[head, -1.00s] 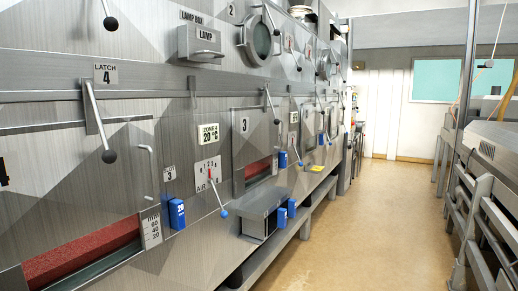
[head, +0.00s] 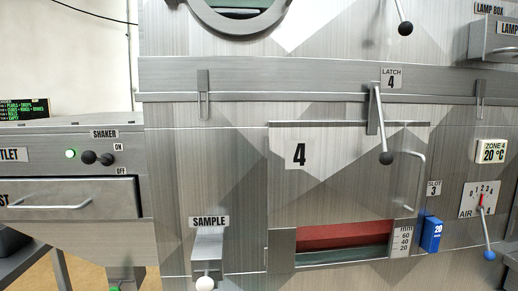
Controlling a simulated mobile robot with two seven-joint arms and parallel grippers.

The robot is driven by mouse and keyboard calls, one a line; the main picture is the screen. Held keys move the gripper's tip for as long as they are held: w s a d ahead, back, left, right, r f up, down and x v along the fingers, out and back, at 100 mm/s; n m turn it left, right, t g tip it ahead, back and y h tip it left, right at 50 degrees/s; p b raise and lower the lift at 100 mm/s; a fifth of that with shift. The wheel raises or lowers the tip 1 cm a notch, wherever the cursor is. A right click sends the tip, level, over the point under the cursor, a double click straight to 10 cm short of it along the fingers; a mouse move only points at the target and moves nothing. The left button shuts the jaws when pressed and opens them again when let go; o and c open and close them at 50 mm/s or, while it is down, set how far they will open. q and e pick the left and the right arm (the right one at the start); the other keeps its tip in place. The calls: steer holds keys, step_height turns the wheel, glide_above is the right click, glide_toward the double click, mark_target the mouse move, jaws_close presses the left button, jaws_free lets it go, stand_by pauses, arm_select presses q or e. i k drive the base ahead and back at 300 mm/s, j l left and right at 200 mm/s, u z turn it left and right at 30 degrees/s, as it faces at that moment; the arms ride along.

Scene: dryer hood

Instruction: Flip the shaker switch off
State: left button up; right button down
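The shaker switch (head: 97,158) is at the left in the head view, on a grey metal cabinet under a SHAKER label (head: 104,134). It has a dark round base and a lever with a black knob (head: 107,159) pointing to the right, between the ON mark above and the OFF mark below. A green lamp (head: 70,154) is lit just left of the switch. Neither of my grippers shows in this view.
A drawer with a long handle (head: 48,201) is below the switch. A SAMPLE fitting with a white knob (head: 205,283) sticks out at lower middle. A latch lever (head: 378,120), an upright handle and an air lever (head: 485,225) jut from the panel to the right.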

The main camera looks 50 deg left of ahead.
mark_target(88, 158)
steer(key=u, duration=2.75)
